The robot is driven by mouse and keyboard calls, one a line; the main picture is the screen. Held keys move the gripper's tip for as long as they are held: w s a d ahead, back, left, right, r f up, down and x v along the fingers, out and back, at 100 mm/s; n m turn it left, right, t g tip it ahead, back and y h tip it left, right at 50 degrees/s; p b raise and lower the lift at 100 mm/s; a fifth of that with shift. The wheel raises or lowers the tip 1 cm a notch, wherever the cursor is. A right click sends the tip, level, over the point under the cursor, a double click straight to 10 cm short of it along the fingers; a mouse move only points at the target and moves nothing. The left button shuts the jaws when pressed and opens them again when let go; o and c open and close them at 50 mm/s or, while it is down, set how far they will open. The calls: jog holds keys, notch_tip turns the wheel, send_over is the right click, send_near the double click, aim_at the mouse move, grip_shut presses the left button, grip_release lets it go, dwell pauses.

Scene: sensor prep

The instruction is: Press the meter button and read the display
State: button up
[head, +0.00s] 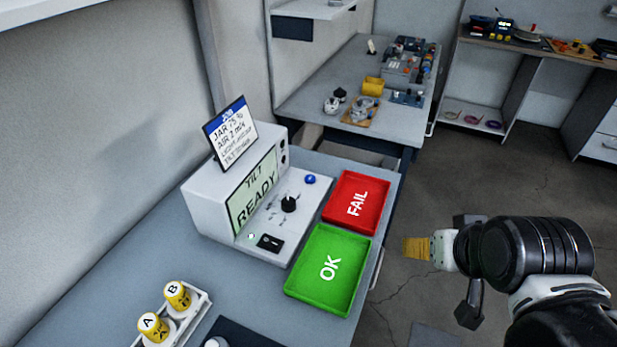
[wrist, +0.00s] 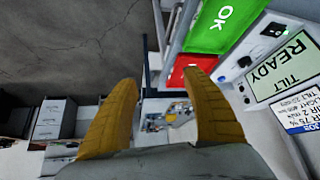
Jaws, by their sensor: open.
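The meter (head: 204,205) is a white box on the grey-blue bench in the head view. Its pale green display (head: 252,193) reads "TILT READY"; the display also shows in the wrist view (wrist: 283,68). On its sloped panel are a round blue button (head: 310,179), a black knob (head: 288,204), a black switch (head: 270,242) and a small green light (head: 251,236). My gripper (head: 408,248) is beyond the bench's right edge, apart from the meter. In the wrist view its two yellow fingers (wrist: 160,82) are spread with nothing between them.
A green OK tray (head: 297,287) and a red FAIL tray (head: 332,211) lie between the meter and my gripper. A card (head: 230,134) with small writing stands on the meter.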

grip_shut()
dwell(1.4)
